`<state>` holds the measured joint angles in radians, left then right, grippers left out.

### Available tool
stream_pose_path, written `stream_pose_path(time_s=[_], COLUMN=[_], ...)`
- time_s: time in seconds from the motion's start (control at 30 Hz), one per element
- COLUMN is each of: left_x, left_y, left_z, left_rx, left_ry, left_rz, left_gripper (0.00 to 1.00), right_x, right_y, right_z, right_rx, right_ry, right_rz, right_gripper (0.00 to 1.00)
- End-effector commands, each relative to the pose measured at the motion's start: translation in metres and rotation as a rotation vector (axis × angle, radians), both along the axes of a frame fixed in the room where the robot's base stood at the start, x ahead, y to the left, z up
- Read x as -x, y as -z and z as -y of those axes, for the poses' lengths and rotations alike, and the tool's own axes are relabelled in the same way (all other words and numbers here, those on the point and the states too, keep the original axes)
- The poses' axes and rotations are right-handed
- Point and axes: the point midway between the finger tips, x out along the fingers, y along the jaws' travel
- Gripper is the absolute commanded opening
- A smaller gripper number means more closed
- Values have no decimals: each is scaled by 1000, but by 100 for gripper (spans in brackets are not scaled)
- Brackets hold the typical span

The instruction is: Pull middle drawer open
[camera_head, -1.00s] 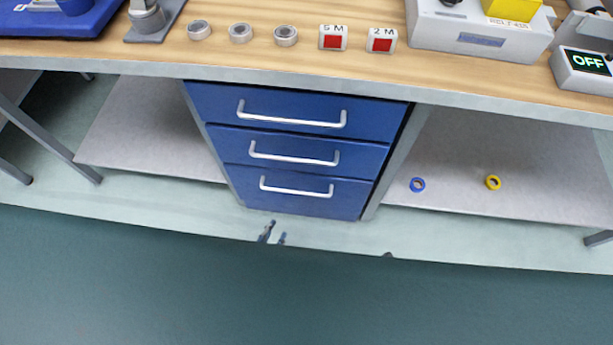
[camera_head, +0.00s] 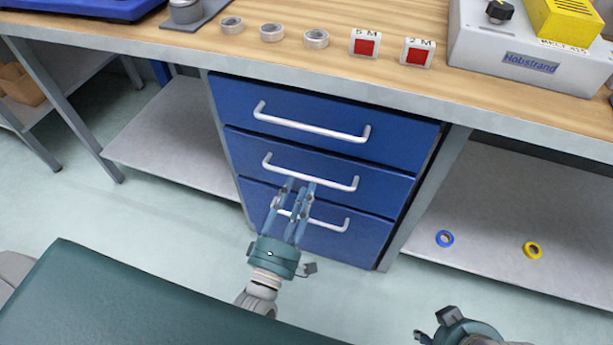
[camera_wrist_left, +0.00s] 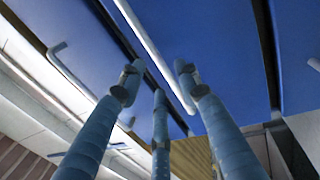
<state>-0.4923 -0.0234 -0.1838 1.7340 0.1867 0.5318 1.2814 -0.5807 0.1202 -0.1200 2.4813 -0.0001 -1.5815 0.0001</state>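A blue three-drawer cabinet hangs under the bench, with all drawers closed flush. The middle drawer (camera_head: 385,182) has a pale bar handle (camera_head: 334,182). My left gripper (camera_head: 301,182) is in front of the cabinet, its fingertips just at or below that handle and its fingers overlapping the bottom handle (camera_head: 330,226). Its fingers are spread and hold nothing. In the left wrist view the spread fingers (camera_wrist_left: 158,82) point at a bar handle (camera_wrist_left: 150,48) that runs between them; contact cannot be told. My right gripper (camera_head: 445,322) is at the bottom edge, its fingers not clearly shown.
The top drawer (camera_head: 400,128) with its handle (camera_head: 310,124) sits above, under the wooden bench top (camera_head: 330,62). Grey shelves flank the cabinet; a blue ring (camera_head: 445,239) and a yellow ring (camera_head: 532,250) lie on the right one. The floor before the cabinet is clear.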

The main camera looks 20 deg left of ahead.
Motion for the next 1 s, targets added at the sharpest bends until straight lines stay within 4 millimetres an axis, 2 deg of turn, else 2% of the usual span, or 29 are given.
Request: stream_pose_path(time_s=[0.1, 0.3, 0.67, 0.83, 1.0], left_x=[-22, -42, -47, -47, -47], left_y=[-4, -7, -8, -8, -8], left_z=[1, 1, 2, 2, 2], left_rx=[2, 0, -1, -1, -1], left_ry=[-1, 0, 1, 1, 1], left_rz=[2, -1, -3, -3, -3], left_gripper=[33, 33, 33, 0, 0], right_x=[0, 0, 0, 0, 0], right_y=[3, 5, 5, 5, 5], right_z=[0, 0, 0, 0, 0], right_rx=[0, 0, 0, 0, 0], right_ry=[0, 0, 0, -1, -1], right_rz=[0, 0, 0, 0, 0], right_gripper=[40, 40, 40, 40, 40])
